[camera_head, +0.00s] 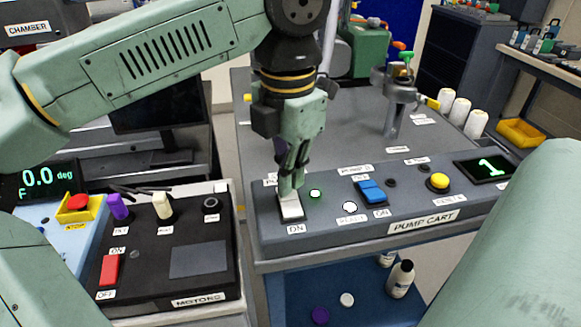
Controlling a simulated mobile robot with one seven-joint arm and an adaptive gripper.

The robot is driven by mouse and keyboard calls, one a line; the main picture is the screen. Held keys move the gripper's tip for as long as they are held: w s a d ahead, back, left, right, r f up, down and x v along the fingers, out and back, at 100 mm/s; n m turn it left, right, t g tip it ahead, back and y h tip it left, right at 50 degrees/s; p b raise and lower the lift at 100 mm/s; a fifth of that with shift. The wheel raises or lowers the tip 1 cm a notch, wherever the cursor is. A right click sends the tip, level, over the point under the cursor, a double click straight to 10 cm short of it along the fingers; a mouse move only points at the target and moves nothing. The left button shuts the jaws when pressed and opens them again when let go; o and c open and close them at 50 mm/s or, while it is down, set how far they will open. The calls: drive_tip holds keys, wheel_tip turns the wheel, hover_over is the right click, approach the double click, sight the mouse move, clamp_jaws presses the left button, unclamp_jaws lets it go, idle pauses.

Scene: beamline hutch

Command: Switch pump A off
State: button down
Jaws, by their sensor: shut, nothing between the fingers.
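The pump cart panel (410,207) lies in the middle right, with a sign reading PUMP CART. A white rocker switch (291,209) stands at its left end with an ON label below; the label above, starting "PU", is mostly hidden by my gripper. A green lamp (316,193) beside the switch is lit. My gripper (291,192) is shut and empty, pointing down at the upper part of the white switch. Its tips overlap the switch in the picture; I cannot tell whether they touch. A blue rocker switch (371,191) sits further right under another pump label.
Right of these are a yellow button (438,182) and a display (484,167) reading 1. A motors box (172,255) with a red switch (109,270) stands at left, near a red stop button (78,203). A metal fitting (397,95) rises behind the panel.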

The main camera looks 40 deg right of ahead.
drive_tip(key=shift+f+b, duration=0.65)
drive_tip(key=shift+f, duration=0.3)
idle(0.3)
drive_tip(key=shift+r, duration=0.15)
wheel_tip(320, 180, up, 7)
drive_tip(key=p, duration=0.6)
idle(0.6)
